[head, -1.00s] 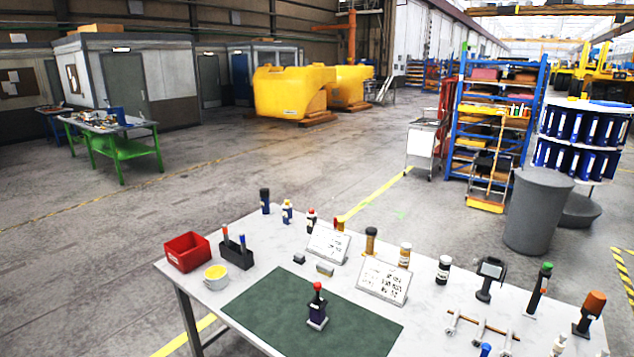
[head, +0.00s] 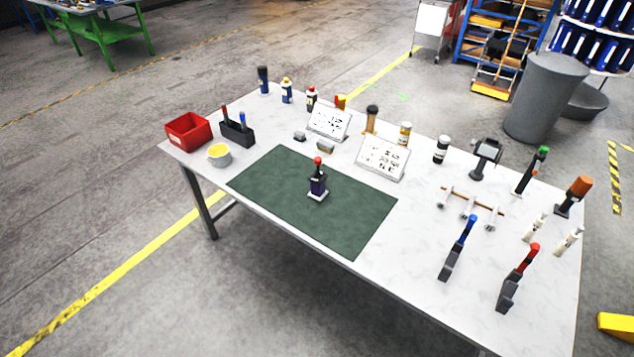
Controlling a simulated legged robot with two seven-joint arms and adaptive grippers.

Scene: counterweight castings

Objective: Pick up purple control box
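A small dark purple box with a red-topped stick (head: 318,184) stands upright on the green mat (head: 285,205), on a pale base; it looks like the purple control box. Nothing touches it. The mat lies on the white table (head: 420,235). Neither of my grippers shows in the head view.
Left of the mat are a red bin (head: 188,131), a yellow-topped cup (head: 219,155) and a black holder (head: 238,132). Two white sign boards (head: 381,158) and several bottles stand behind. Brushes and tools, including a red-handled one (head: 517,278), fill the right side. A grey barrel (head: 545,98) stands beyond.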

